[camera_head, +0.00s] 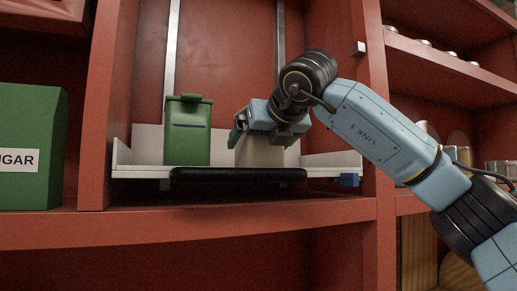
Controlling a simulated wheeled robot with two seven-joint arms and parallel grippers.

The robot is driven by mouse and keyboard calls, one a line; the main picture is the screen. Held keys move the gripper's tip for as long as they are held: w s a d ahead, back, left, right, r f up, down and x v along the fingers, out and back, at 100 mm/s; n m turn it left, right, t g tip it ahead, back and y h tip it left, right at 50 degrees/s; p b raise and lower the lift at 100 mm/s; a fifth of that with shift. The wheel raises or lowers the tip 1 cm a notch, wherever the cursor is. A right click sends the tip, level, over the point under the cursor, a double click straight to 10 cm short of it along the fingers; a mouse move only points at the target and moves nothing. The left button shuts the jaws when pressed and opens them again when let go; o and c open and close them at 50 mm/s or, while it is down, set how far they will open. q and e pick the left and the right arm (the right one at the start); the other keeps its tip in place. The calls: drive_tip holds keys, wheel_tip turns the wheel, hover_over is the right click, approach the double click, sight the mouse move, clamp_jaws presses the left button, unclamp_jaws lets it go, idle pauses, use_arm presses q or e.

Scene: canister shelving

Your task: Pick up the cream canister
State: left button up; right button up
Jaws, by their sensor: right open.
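The cream canister (259,152) stands on a white pull-out shelf (331,159) inside the red cabinet, right of the middle. Its top is hidden behind my right gripper (255,130), which comes in from the right at the height of the canister's upper part. The gripper is open; its fingers are small and partly hidden, and I cannot tell whether they touch the canister. My left gripper does not show.
A green canister (187,134) with a lid stands left of the cream one on the shelf. A black bar (238,175) runs along the shelf's front. A large green sugar box (30,145) stands at the far left. A red cabinet post is close beside my right arm.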

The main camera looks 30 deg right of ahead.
drive_tip(key=c, duration=1.3)
drive_tip(key=shift+r, duration=0.1)
drive_tip(key=shift+c, duration=0.9)
